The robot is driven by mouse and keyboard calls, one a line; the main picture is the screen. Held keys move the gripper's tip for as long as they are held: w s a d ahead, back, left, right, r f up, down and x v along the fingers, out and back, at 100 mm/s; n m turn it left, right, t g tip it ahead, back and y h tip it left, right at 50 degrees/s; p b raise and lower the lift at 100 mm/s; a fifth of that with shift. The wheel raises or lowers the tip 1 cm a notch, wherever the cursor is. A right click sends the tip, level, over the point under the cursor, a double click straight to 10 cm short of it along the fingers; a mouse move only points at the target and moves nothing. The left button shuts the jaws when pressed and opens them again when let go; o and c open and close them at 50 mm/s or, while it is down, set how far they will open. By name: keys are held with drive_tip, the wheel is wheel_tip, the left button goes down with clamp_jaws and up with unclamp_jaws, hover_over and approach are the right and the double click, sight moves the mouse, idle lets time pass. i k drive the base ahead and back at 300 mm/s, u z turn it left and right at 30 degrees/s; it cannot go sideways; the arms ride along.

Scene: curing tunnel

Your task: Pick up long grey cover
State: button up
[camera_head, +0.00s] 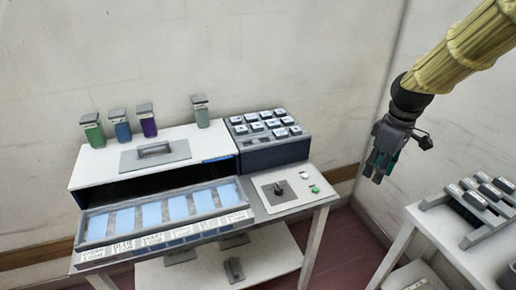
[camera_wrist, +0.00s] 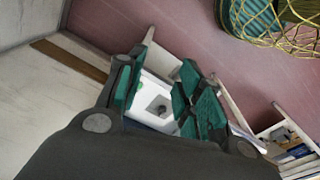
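A long grey cover (camera_head: 140,159) with a raised grip lies flat on top of the white tunnel housing (camera_head: 90,172), in the head view. My gripper (camera_head: 378,168) hangs in the air to the right of the bench, well away from the cover and pointing down. In the wrist view, the teal fingers of my gripper (camera_wrist: 160,97) stand apart with nothing held between them. The cover cannot be made out in the wrist view.
Bottles with green, blue and purple contents (camera_head: 148,121) and a pale one (camera_head: 201,113) stand behind the cover. A block of square pieces (camera_head: 270,153) and a knob panel (camera_head: 284,203) are on its right. A tray with blue panels (camera_head: 165,212) is in front. A second table (camera_head: 424,222) stands right.

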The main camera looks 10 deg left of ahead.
sight(150, 156)
drive_tip(key=i, duration=1)
drive_tip(key=u, duration=2.25)
